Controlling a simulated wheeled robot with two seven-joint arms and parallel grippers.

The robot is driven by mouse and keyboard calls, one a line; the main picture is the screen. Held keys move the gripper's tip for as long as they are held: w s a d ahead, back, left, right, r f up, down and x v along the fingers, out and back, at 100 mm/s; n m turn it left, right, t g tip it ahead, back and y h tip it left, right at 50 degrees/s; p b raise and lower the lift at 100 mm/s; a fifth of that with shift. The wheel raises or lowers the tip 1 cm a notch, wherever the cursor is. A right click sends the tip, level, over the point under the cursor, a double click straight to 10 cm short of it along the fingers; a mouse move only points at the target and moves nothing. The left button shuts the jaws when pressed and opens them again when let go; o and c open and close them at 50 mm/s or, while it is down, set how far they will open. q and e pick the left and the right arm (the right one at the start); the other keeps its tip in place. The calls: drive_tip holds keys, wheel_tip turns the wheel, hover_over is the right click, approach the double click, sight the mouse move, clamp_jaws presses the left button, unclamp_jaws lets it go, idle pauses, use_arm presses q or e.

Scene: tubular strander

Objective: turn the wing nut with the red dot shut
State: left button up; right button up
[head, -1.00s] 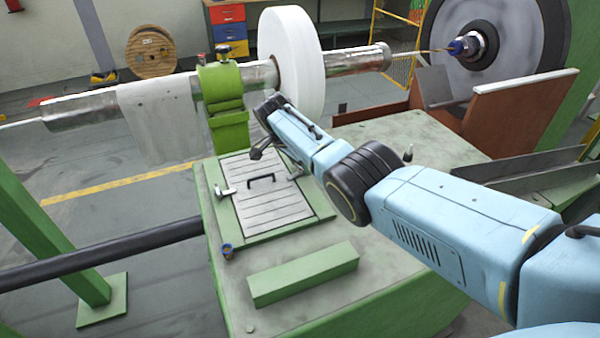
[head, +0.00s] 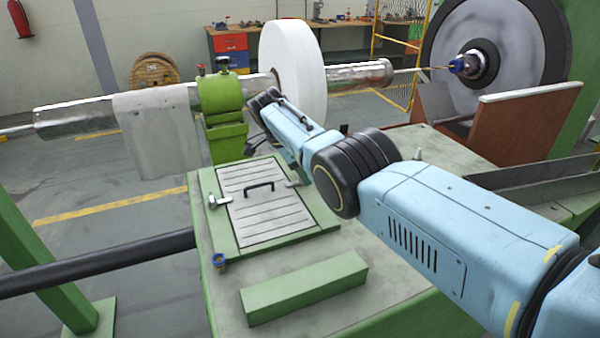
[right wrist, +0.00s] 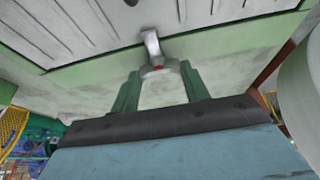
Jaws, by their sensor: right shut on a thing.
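The wing nut with the red dot (right wrist: 158,69) is silver and sits at the edge of the slatted hatch lid. In the right wrist view its wings lie between the two green fingers of my right gripper (right wrist: 161,86), which is shut on it. One wing reaches up over the lid's edge. In the head view the slatted lid (head: 260,215) with its black handle lies on the green machine top; my forearm largely covers the gripper at the lid's right edge. Another silver wing nut (head: 217,201) sits at the lid's left edge. My left gripper is not in view.
A green block (head: 303,288) and a small blue-rimmed cup (head: 219,261) stand on the machine top (head: 375,280). A green bearing stand (head: 222,110) and a white disc (head: 292,70) rise behind the lid. A brown panel (head: 525,120) stands at the right.

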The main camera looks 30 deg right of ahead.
drive_tip(key=o, duration=1)
drive_tip(key=shift+p+v, duration=2.2)
drive_tip(key=shift+v, duration=4.5)
drive_tip(key=shift+s, duration=0.1)
drive_tip(key=shift+d, duration=0.1)
